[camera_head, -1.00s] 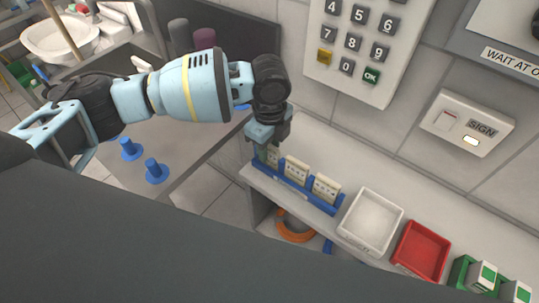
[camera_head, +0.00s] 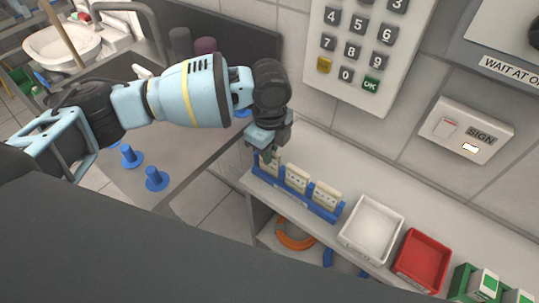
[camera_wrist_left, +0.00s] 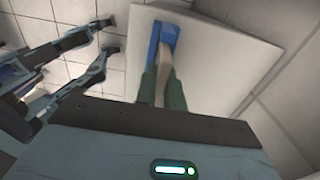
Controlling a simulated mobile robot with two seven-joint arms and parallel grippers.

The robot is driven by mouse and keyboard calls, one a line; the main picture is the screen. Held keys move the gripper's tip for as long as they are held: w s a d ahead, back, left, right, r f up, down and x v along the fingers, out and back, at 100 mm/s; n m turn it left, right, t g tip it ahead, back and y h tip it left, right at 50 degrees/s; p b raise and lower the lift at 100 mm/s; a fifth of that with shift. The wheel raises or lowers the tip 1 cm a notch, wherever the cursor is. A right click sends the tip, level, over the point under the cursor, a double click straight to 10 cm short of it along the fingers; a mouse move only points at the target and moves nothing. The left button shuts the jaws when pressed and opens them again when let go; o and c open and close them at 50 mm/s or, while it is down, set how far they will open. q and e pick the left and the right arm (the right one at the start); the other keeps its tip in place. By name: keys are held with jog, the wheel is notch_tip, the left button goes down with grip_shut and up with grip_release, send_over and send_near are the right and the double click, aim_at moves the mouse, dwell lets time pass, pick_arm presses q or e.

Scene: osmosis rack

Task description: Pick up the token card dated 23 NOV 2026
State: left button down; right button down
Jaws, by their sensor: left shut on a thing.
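A blue rack (camera_head: 310,202) on the white counter holds a row of three pale token cards: a left card (camera_head: 266,168), a middle card (camera_head: 296,179) and a right card (camera_head: 327,195). Their dates are too small to read. My left gripper (camera_head: 268,154) points down at the left end of the rack and is shut on the left card, which its fingers partly hide. In the left wrist view the pale card (camera_wrist_left: 161,62) sits between the green fingertips, with the blue rack (camera_wrist_left: 164,33) close by. My right gripper (camera_wrist_left: 110,36) shows at the left there, its fingers apart and empty.
A white tray (camera_head: 345,237) and a red tray (camera_head: 404,273) stand to the right of the rack. Green holders (camera_head: 463,284) lie beyond. A keypad (camera_head: 325,88) and a SIGN panel (camera_head: 445,147) are on the wall behind. Blue pegs (camera_head: 155,180) stand left.

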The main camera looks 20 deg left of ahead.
pick_arm(q)
notch_tip(320, 180, up, 9)
dwell(0.3)
